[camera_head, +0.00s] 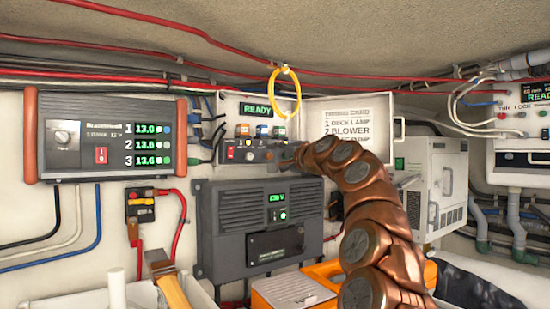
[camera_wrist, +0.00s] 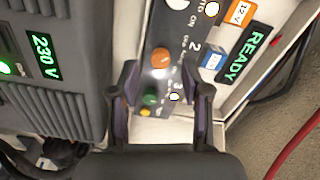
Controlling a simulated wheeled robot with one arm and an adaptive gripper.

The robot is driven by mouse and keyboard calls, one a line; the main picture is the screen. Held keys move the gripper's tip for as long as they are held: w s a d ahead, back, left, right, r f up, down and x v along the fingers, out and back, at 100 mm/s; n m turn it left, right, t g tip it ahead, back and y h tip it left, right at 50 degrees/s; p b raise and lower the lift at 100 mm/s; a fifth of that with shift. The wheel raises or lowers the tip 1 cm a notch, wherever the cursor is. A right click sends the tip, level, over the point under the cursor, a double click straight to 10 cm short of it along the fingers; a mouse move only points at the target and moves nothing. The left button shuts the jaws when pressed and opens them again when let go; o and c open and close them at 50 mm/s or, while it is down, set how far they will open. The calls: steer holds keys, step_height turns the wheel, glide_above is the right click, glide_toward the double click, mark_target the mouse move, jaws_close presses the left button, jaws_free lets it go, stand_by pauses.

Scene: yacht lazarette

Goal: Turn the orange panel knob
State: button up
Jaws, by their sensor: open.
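The orange panel knob (camera_wrist: 161,57) is a small round orange cap on a dark grey control panel (camera_wrist: 180,30), clear in the wrist view. In the head view the same panel (camera_head: 240,155) is below the READY display, and I cannot make out the knob with certainty. My gripper (camera_wrist: 167,82) is open, with one dark finger on each side of the panel strip in the wrist view. The orange knob appears just beyond the fingertips, not between them. A green knob or light (camera_wrist: 150,98) appears between the fingers. My gripper (camera_head: 290,156) is at the panel's right end in the head view.
A READY display (camera_wrist: 249,58) and orange (camera_wrist: 240,13) and blue blocks (camera_wrist: 213,58) are beside the panel. A grey 230 V unit (camera_head: 262,225) is below it. A yellow ring (camera_head: 285,95) hangs above. A lettered white board (camera_head: 350,120) is at the right.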

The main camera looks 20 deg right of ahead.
steer(key=s+d, duration=0.2)
steer(key=s, duration=0.8)
stand_by(0.4)
steer(key=shift+s+a, duration=0.1)
stand_by(0.4)
